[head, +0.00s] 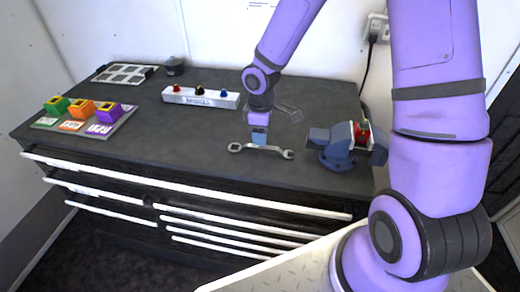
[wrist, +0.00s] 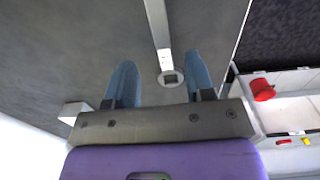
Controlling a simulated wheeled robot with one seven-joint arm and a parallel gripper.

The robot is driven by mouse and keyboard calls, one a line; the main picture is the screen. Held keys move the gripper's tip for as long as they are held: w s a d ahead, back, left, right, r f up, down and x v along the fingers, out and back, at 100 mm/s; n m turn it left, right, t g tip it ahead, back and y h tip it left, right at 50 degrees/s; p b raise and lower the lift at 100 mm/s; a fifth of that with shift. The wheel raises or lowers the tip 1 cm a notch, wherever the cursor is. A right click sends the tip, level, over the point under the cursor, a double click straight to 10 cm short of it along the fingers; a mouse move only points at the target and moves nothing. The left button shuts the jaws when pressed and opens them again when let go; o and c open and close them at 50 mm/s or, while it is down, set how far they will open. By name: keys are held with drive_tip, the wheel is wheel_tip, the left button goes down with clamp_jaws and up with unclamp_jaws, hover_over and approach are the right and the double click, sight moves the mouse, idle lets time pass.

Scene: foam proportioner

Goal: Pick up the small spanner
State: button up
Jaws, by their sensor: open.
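A silver spanner (head: 262,149) lies flat near the front of the dark bench top in the head view. A second grey spanner (head: 290,110) lies farther back, partly hidden behind my wrist. I cannot tell for sure which is smaller. My gripper (head: 259,141) is open, pointing down beside the front spanner's shaft, seemingly just above the bench. In the wrist view, a spanner's ring end (wrist: 171,78) shows between the two blue fingers (wrist: 160,80), nearer the right one. Its shaft runs up out of the picture. Nothing is held.
A blue vise (head: 335,145) stands to the right of the front spanner. A white block with coloured knobs (head: 200,99) stands behind left. A tray with green, orange and purple holders (head: 85,115) is at far left. The bench front edge is close. Bare bench lies left of the spanner.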

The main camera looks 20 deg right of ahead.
sight(260, 150)
drive_tip(key=shift+s+a+f, duration=0.1)
drive_tip(key=shift+f, duration=2.65)
clamp_jaws()
